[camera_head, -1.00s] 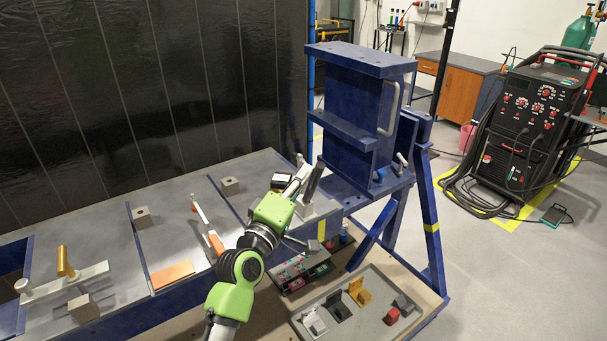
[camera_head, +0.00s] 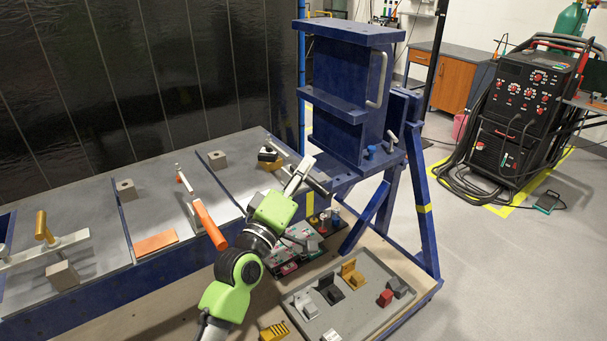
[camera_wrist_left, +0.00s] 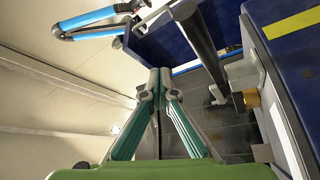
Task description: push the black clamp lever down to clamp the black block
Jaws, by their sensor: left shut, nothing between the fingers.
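The black clamp lever (camera_head: 319,187) is at the far right end of the jig table and slopes down to the right. In the left wrist view a thick black bar (camera_wrist_left: 200,45), apparently this lever, runs right of the fingers. The black block (camera_head: 268,155) sits on the table just left of the clamp. My left gripper (camera_head: 305,166) is shut and empty, close beside the lever; I cannot tell whether they touch. Its fingertips (camera_wrist_left: 158,78) meet in the wrist view. My right gripper is not in view.
Beside the clamp stands a tall blue fixture (camera_head: 345,90) with a grey handle. An orange-handled clamp (camera_head: 208,225) stands to the left on the table. A grey tray (camera_head: 350,318) with several small parts lies below.

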